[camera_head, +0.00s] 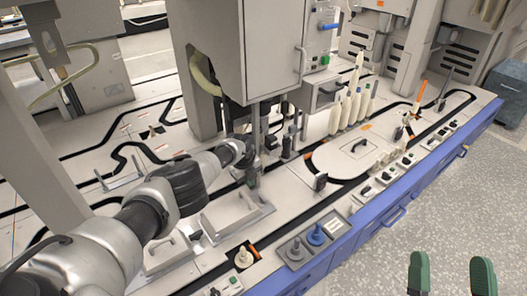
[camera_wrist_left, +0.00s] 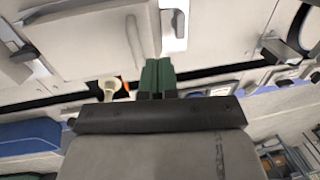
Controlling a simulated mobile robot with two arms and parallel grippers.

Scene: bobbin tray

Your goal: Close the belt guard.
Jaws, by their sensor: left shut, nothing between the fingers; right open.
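I cannot tell for sure which part is the belt guard. A pale cover plate with a raised handle (camera_head: 232,208) lies on the bench below my left wrist. In the left wrist view a pale panel with a rounded handle (camera_wrist_left: 134,42) shows just beyond the fingers, and may be the same part. My left gripper (camera_wrist_left: 157,76) is shut and empty, its green fingertips together over the bench. In the head view its fingers are not clearly seen. My right gripper (camera_head: 450,275) is open and empty, above the floor at the lower right.
Several tall cream bobbins stand behind an oval plate (camera_head: 345,157). A large grey cabinet (camera_head: 270,50) rises above the bench.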

